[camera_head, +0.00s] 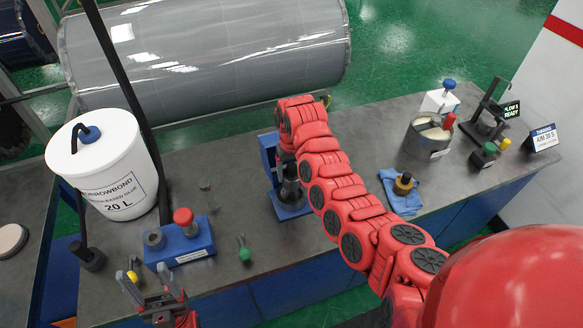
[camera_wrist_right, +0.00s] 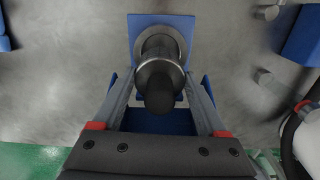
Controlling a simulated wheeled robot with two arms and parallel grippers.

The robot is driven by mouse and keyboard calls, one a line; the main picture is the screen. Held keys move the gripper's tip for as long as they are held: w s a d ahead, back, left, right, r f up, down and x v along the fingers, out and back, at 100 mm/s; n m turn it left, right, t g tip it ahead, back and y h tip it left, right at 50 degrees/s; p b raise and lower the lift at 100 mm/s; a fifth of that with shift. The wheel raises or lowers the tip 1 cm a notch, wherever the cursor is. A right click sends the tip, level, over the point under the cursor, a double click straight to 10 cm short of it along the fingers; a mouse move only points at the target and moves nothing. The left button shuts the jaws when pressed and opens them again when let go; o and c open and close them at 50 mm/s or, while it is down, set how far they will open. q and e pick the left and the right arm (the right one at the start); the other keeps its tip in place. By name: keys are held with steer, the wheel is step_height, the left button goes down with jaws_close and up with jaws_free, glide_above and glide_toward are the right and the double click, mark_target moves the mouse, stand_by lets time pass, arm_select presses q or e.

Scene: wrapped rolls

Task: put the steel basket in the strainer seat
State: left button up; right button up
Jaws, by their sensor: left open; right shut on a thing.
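My right gripper (camera_wrist_right: 159,84) is shut on the steel basket (camera_wrist_right: 159,72), a round steel body with a dark knob facing the wrist camera. Its fingers lie on either side. Behind the basket, a wider steel ring, apparently the strainer seat (camera_wrist_right: 160,38), shows on a blue stand (camera_wrist_right: 138,22). The two overlap in line; I cannot tell how deep the basket sits. In the head view the blue stand (camera_head: 268,150) is partly hidden by my right arm, with a dark steel cylinder (camera_head: 291,186) showing in it. My left gripper (camera_head: 151,284) is open and empty at the bottom left.
A white glue bucket (camera_head: 112,185) stands at left. A blue block (camera_head: 190,243) with a red knob and a green-ended tool (camera_head: 244,250) are near the front. At right are a blue cloth (camera_head: 402,198), a steel pot (camera_head: 426,145) and a small stand (camera_head: 487,112).

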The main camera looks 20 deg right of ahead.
steer(key=shift+f+b, duration=1.85)
steer(key=shift+f, duration=1.85)
steer(key=shift+s+r, duration=0.1)
steer(key=shift+s, duration=0.05)
steer(key=shift+f, duration=0.25)
steer(key=o, duration=1.4)
steer(key=shift+r, duration=0.1)
